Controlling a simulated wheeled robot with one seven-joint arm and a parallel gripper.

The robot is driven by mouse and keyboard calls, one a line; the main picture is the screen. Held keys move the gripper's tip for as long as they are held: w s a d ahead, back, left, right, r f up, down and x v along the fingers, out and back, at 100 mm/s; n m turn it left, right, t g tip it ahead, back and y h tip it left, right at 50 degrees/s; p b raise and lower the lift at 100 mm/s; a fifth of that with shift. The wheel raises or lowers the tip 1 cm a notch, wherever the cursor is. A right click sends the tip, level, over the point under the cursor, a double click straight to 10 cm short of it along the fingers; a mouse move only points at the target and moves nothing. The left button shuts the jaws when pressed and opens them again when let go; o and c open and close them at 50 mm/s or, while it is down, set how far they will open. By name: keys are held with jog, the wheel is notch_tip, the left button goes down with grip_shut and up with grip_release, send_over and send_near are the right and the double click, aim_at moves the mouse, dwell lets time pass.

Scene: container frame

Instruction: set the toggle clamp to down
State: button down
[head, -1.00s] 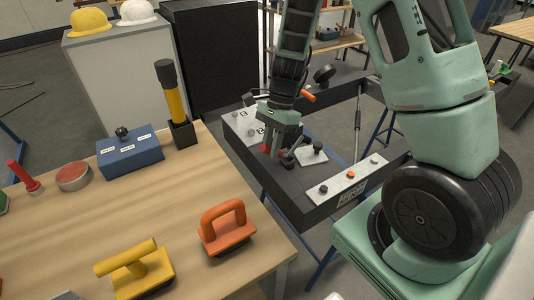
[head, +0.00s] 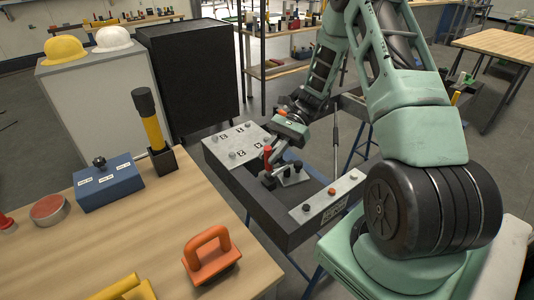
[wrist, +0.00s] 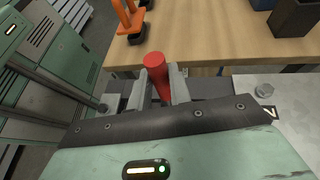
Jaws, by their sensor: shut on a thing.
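The toggle clamp (head: 269,181) sits on the dark container frame (head: 240,190), beside a small metal plate with black knobs. Its red handle (head: 267,152) stands roughly upright in the head view. My gripper (head: 268,156) reaches in from behind, tilted, and is shut on the red handle. In the wrist view, the red handle (wrist: 155,64) sticks out between the two grey fingers of my gripper (wrist: 160,85). The clamp's lower parts are mostly hidden there by the fingers and gripper body.
A pale marked plate (head: 237,143) with bolts lies on the frame at left; another plate (head: 328,194) with an orange button is at front right. The wooden table (head: 130,235) stands close at left, with an orange-handled tool (head: 211,258) near its edge.

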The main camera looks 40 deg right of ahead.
jog(key=shift+d+y, duration=0.3)
jog(key=shift+y, duration=0.1)
jog(key=c, duration=1.3)
grip_release()
jog(key=b+v, duration=0.2)
jog(key=v, duration=1.5)
jog(key=shift+d, duration=0.2)
jog(key=shift+w, duration=0.1)
